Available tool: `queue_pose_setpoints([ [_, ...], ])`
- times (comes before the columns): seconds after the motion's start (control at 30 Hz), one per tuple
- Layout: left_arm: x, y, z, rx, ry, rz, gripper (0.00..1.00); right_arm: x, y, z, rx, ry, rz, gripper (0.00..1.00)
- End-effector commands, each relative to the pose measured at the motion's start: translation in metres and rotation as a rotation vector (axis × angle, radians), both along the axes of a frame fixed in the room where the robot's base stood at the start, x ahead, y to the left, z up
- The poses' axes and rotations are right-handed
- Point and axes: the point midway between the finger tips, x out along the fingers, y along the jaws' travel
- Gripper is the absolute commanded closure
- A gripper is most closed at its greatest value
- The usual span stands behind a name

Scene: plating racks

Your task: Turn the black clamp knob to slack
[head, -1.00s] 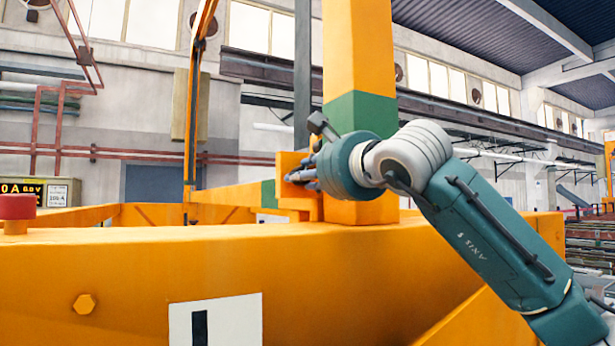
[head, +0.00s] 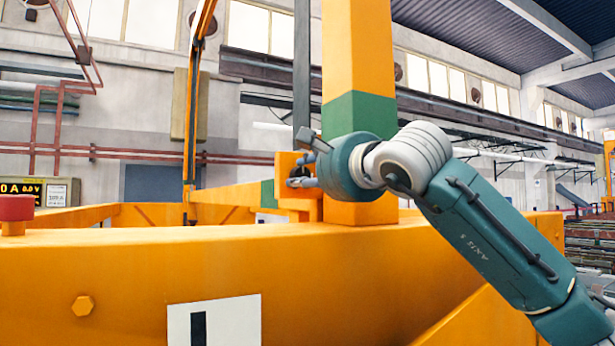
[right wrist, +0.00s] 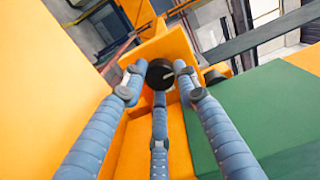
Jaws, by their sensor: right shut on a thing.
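The black clamp knob (right wrist: 159,74) is round with a pale line on its face. In the right wrist view it sits between the fingertips of my right gripper (right wrist: 158,78), against an orange block (right wrist: 172,48). The three blue-grey fingers close around it from left, right and below. In the head view my right gripper (head: 301,181) reaches left to the orange bracket (head: 290,161) beside the orange and green post (head: 358,70). There the fingers and wrist hide most of the knob. My left gripper is not in view.
A wide orange beam (head: 130,265) crosses the front, with a hex bolt (head: 83,305) and a white plate (head: 245,320). A red cylindrical part (head: 16,207) and a display box (head: 58,192) stand at left. Orange frame members surround the bracket.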

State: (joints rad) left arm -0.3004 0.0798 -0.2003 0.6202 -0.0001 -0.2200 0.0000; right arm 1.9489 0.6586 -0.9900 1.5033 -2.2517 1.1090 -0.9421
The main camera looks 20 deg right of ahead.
Motion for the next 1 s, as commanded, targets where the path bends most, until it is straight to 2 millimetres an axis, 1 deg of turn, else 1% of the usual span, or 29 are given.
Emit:
queue_pose_setpoints([
  [0.03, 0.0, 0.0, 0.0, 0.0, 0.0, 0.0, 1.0, -0.001, 0.003, 0.001, -0.002, -0.003, 0.006, 0.96],
  [0.13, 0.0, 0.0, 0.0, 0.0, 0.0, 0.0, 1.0, -0.001, 0.003, 0.0, -0.003, -0.003, 0.006, 0.96],
  [0.17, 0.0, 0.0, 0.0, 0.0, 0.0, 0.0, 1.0, -0.001, 0.003, 0.0, -0.003, -0.002, 0.006, 0.64],
  [0.2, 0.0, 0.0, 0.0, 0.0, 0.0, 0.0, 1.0, -0.001, 0.003, 0.0, -0.002, -0.001, 0.006, 0.62],
  [0.67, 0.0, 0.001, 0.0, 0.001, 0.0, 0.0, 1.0, 0.0, 0.001, -0.001, 0.0, 0.002, 0.002, 0.62],
  [0.77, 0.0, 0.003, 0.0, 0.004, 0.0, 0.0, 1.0, -0.002, 0.0, -0.001, 0.001, 0.002, 0.002, 0.62],
  [0.87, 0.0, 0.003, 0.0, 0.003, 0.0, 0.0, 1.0, -0.012, -0.001, 0.0, 0.0, 0.0, 0.004, 0.62],
  [1.0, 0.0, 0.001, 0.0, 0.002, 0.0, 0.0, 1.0, -0.037, -0.008, 0.0, -0.001, -0.001, 0.001, 0.62],
])
